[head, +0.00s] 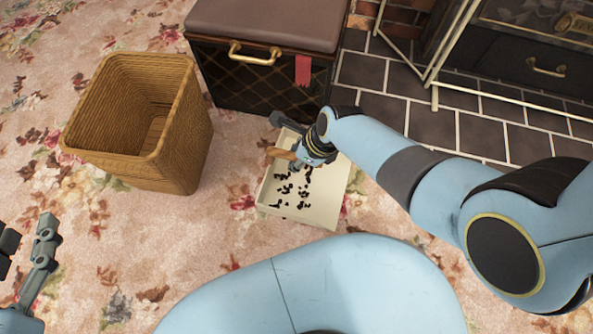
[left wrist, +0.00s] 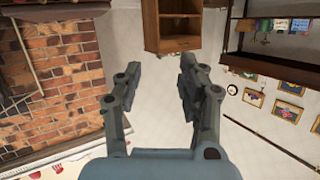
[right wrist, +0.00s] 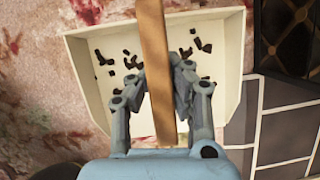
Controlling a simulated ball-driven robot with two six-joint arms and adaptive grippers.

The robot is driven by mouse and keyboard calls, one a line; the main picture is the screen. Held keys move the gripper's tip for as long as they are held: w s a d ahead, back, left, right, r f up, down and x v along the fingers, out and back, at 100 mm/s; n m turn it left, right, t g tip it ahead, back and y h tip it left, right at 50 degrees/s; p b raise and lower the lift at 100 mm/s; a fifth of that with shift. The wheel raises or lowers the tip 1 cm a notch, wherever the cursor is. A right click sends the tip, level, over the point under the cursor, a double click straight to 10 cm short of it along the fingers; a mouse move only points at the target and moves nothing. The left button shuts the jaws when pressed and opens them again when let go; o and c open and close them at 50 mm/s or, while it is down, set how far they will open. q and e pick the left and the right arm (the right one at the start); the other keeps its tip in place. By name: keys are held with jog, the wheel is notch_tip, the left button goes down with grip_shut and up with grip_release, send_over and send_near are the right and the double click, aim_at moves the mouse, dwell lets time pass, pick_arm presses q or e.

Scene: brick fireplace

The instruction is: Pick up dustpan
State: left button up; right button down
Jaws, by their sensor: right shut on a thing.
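A cream dustpan (head: 325,205) with dark bits scattered in it lies on the floral carpet in the head view. Its wooden handle (head: 279,154) shows beside my right gripper (head: 308,152). In the right wrist view the handle (right wrist: 152,40) runs between the fingers of my right gripper (right wrist: 158,72), which is shut on it, above the pan (right wrist: 228,70). The pan appears to be at or close to the carpet; I cannot tell whether it touches. My left gripper (head: 25,255) is at the lower left of the head view. In the left wrist view (left wrist: 160,70) it is open and empty.
A woven basket (head: 185,140) stands left of the dustpan. A dark chest with a cushioned top (head: 265,25) stands behind it. Dark hearth tiles (head: 395,115) and a fireplace screen (head: 450,45) are at the upper right. Carpet is clear left of the pan.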

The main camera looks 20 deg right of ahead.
dwell(0.5)
